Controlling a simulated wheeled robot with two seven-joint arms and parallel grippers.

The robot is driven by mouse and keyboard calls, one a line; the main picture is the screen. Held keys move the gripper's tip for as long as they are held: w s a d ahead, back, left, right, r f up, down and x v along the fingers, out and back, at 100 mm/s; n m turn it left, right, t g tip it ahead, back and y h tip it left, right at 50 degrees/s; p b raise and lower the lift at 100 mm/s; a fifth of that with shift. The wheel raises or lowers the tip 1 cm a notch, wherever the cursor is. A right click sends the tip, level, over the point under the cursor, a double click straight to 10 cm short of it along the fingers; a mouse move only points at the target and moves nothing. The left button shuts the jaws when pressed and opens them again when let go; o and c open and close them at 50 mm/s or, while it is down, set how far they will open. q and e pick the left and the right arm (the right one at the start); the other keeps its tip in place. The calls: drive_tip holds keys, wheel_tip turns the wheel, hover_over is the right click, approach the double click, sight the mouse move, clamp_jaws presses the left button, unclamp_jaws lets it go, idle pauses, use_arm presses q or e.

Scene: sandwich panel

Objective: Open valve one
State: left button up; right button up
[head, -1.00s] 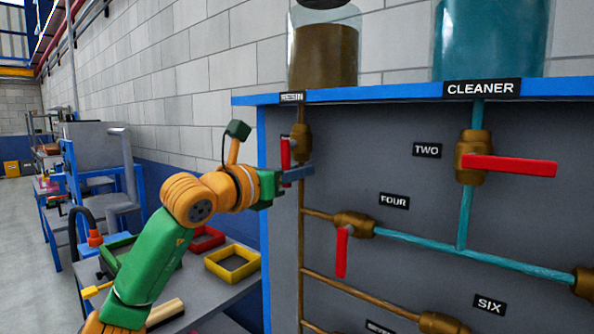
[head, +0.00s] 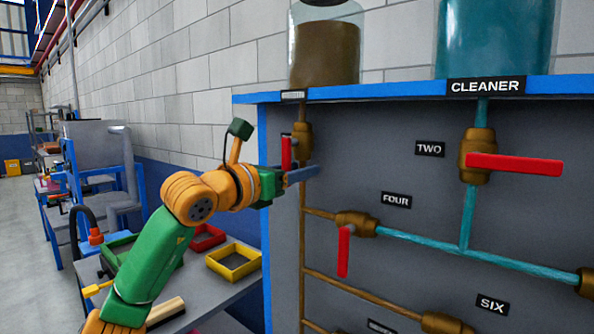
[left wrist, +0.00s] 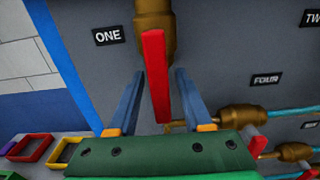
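Valve one has a brass body (head: 303,140) on the brown pipe at the panel's left edge. Its red handle (head: 286,153) looks upright in the head view, partly hidden by my gripper. In the left wrist view, the red handle (left wrist: 156,85) runs down from the brass body (left wrist: 154,28), beside the label ONE (left wrist: 108,36). My left gripper (head: 304,173) is at the handle's lower part. In the left wrist view, its fingers (left wrist: 158,90) are open, one on each side of the handle, with gaps visible. My right gripper is out of view.
Valve two's red handle (head: 514,164) sticks out sideways to the right. Valve four's red handle (head: 344,251) hangs below and right of my gripper. Glass tanks stand on the blue shelf (head: 400,91). A table with a yellow tray (head: 233,278) lies lower left.

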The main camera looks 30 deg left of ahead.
use_arm(q)
drive_tip(key=s+b, duration=0.3)
drive_tip(key=s, duration=0.4)
drive_tip(key=shift+a, duration=0.25)
